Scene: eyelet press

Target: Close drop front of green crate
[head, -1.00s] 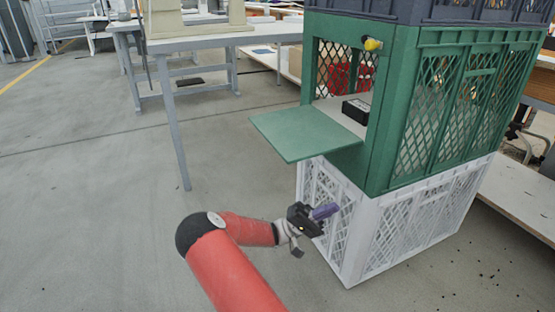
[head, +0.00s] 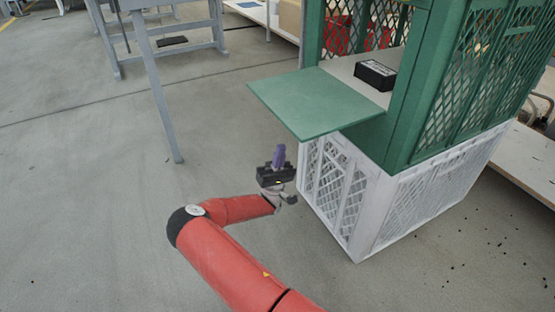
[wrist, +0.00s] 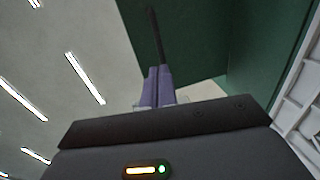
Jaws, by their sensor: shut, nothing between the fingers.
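The green crate (head: 408,130) stands on a white crate, with its front opening toward the left. Its drop front (head: 318,102) is a flat green panel that hangs out level from the opening's lower edge. In the wrist view the underside of the drop front (wrist: 195,35) fills the upper middle. My gripper (head: 279,152) is shut and empty, with purple fingers pointing up. It is below the drop front, near its outer front corner, and beside the white crate. In the wrist view the fingertips (wrist: 158,72) point up toward the panel; I cannot tell whether they touch it.
The white crate (head: 378,208) stands close to the right of my gripper. A black box (head: 375,74) lies inside the green crate near the opening. A grey table leg (head: 160,100) stands at the left. The floor between is clear.

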